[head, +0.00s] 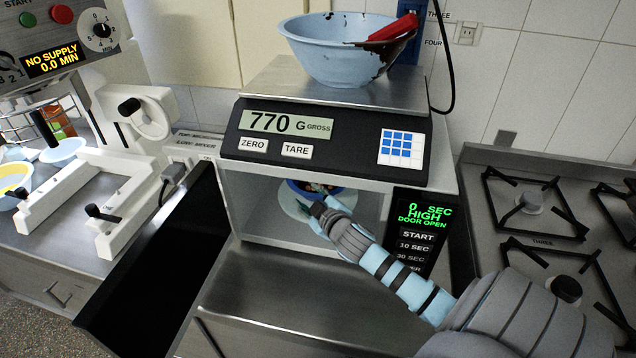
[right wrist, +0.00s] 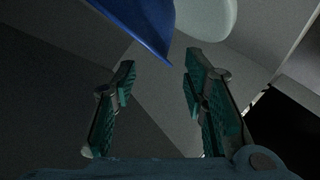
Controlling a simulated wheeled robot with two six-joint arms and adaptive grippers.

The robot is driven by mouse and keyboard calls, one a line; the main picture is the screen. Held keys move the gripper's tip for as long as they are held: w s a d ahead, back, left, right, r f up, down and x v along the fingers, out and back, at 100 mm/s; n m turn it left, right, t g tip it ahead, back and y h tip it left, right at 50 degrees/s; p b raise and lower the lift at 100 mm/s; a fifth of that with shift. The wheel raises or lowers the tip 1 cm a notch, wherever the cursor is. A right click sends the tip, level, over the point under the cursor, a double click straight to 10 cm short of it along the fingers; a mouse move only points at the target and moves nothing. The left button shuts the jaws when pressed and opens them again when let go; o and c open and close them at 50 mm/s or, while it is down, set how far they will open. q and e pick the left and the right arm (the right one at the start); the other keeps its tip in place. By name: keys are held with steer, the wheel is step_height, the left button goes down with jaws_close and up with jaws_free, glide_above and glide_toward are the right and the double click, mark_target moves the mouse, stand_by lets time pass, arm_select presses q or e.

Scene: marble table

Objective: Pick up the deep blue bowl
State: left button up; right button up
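The deep blue bowl (head: 295,188) sits inside the open microwave on a pale round plate (head: 290,207), with some contents showing. In the right wrist view the bowl's blue side (right wrist: 145,18) shows at the top, just beyond my fingertips. My right gripper (head: 314,194) reaches into the microwave at the front of the bowl and hides part of it. In the right wrist view its two fingers (right wrist: 160,68) are spread apart with nothing between them. My left gripper is not in view.
The microwave door (head: 155,265) hangs open at the left. A scale (head: 330,140) on top of the microwave holds a light blue bowl (head: 345,55) with a red-handled tool. A stove (head: 540,205) stands at the right, white equipment (head: 75,205) at the left.

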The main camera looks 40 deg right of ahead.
mark_target(301, 192)
steer(key=x, duration=0.4)
steer(key=a+x, duration=0.1)
steer(key=x, duration=0.1)
steer(key=shift+w+d+f+b, duration=0.1)
steer(key=shift+w+b, duration=0.05)
steer(key=shift+b, duration=0.15)
steer(key=shift+c, duration=1.2)
jaws_close()
